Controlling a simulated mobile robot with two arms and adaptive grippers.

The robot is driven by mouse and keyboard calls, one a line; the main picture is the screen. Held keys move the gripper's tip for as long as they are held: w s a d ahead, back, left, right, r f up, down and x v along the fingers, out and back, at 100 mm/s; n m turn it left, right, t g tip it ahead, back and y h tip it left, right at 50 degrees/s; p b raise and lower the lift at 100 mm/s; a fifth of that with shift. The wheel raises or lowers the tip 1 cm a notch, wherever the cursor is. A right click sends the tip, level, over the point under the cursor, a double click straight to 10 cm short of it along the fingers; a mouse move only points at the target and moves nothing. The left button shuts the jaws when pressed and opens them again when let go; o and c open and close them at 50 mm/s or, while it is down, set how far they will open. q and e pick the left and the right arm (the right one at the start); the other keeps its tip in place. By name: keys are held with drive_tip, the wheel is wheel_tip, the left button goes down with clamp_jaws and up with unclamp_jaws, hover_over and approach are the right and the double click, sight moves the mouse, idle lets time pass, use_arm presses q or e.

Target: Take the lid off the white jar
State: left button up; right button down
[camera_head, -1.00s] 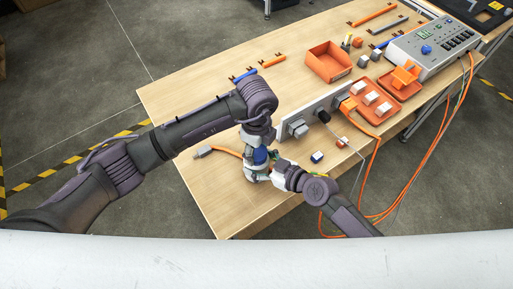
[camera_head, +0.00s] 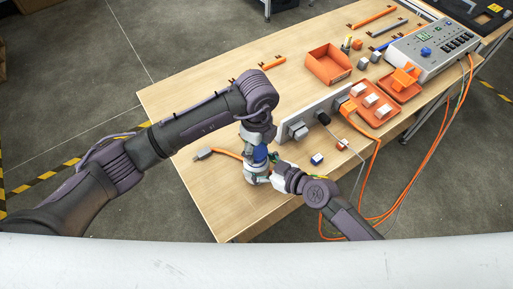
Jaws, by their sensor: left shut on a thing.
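My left gripper (camera_head: 257,172) points down over the near part of the wooden table (camera_head: 215,195). It is shut on a small whitish thing under its wrist, which seems to be the white jar. Its fingers cover most of it, so I cannot tell lid from body. My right gripper (camera_head: 276,172) reaches in from the right, low and close beside the left one. Its fingertips are hidden in the cluster, so I cannot tell whether it is open or shut.
A grey panel with sockets (camera_head: 318,115) stands just right of the grippers. A grey plug on an orange cable (camera_head: 204,154) lies to the left. An orange bin (camera_head: 327,65) stands farther back.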

sight(256, 150)
use_arm(q)
drive_tip(key=shift+r, duration=0.2)
drive_tip(key=shift+r, duration=1.9)
use_arm(e)
unclamp_jaws()
